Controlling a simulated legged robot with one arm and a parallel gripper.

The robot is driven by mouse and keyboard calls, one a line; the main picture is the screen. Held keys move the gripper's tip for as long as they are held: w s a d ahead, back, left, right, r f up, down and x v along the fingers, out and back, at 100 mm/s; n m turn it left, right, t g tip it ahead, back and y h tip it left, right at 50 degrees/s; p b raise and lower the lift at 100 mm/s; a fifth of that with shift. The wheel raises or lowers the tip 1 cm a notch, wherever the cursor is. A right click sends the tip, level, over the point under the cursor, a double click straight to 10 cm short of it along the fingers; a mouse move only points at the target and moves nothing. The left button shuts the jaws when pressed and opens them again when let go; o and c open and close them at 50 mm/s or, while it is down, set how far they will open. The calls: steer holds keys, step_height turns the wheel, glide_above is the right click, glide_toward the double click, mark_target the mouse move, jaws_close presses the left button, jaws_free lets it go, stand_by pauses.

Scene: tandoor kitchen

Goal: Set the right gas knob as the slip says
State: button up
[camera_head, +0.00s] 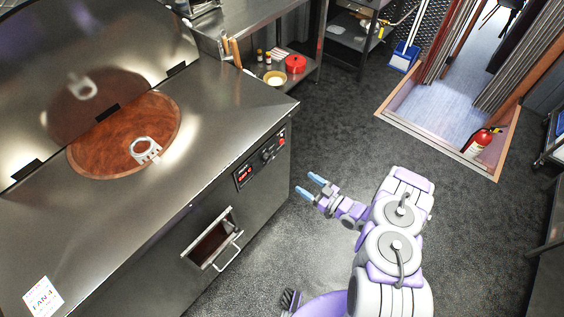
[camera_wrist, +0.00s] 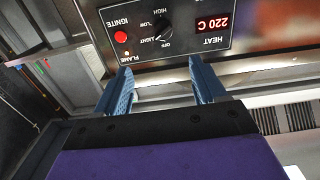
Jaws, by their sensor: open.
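The control panel (camera_head: 261,159) is on the right end of the steel tandoor counter's front. It shows upside down in the wrist view (camera_wrist: 185,45), with a black gas knob (camera_wrist: 163,29) among HIGH, LOW, LIGHT and OFF marks. I cannot tell for certain which mark the knob points at. A red display (camera_wrist: 214,23) reads 220 C, and a red IGNITE button (camera_wrist: 121,37) sits on the knob's other side. A white slip (camera_head: 43,297) lies at the counter's lower left; it seems to read "FAN 4". My gripper (camera_head: 310,186) is open and empty, facing the panel, apart from it.
A pull-out drawer or hatch (camera_head: 213,240) with a handle sticks out below the panel's left. A round tandoor mouth (camera_head: 118,150) opens in the counter top. Dark floor (camera_head: 330,130) is clear to the right. A fire extinguisher (camera_head: 482,141) stands by the doorway.

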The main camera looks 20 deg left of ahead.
steer(key=b, duration=0.5)
glide_toward(268, 159)
steer(key=f+x, duration=0.1)
steer(key=x, duration=0.7)
steer(key=shift+w+f, duration=0.15)
steer(key=shift+w, duration=0.3)
steer(key=shift+a, duration=0.1)
steer(key=shift+c, duration=0.3)
steer(key=c, duration=1)
steer(key=shift+o, duration=0.2)
